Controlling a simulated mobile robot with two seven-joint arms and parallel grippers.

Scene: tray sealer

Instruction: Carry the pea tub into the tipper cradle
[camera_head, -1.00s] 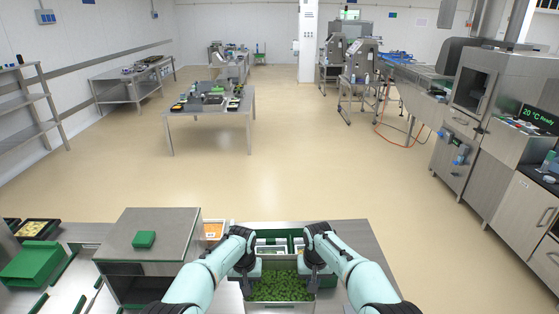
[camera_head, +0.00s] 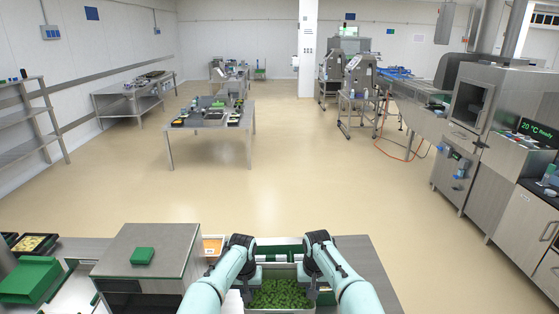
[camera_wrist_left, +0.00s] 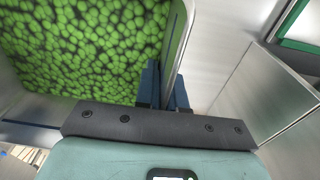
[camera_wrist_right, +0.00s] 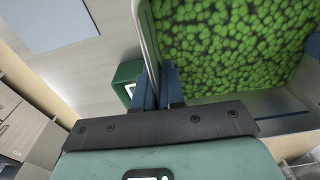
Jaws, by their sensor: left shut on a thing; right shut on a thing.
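The pea tub (camera_head: 279,310) is a light metal tub full of green peas (camera_head: 279,293), at the bottom middle of the head view. My left gripper (camera_head: 250,289) is shut on its left wall and my right gripper (camera_head: 310,288) on its right wall. In the left wrist view the fingers (camera_wrist_left: 165,88) pinch the tub's rim (camera_wrist_left: 178,45). In the right wrist view the fingers (camera_wrist_right: 159,88) pinch the opposite rim (camera_wrist_right: 147,40). The tub looks upright. I cannot make out the tipper cradle for certain.
A metal cabinet (camera_head: 146,242) with a green block (camera_head: 142,256) on top stands left of the tub. A green bin (camera_head: 28,279) is at far left. The floor (camera_head: 300,190) ahead is clear up to a table (camera_head: 210,122).

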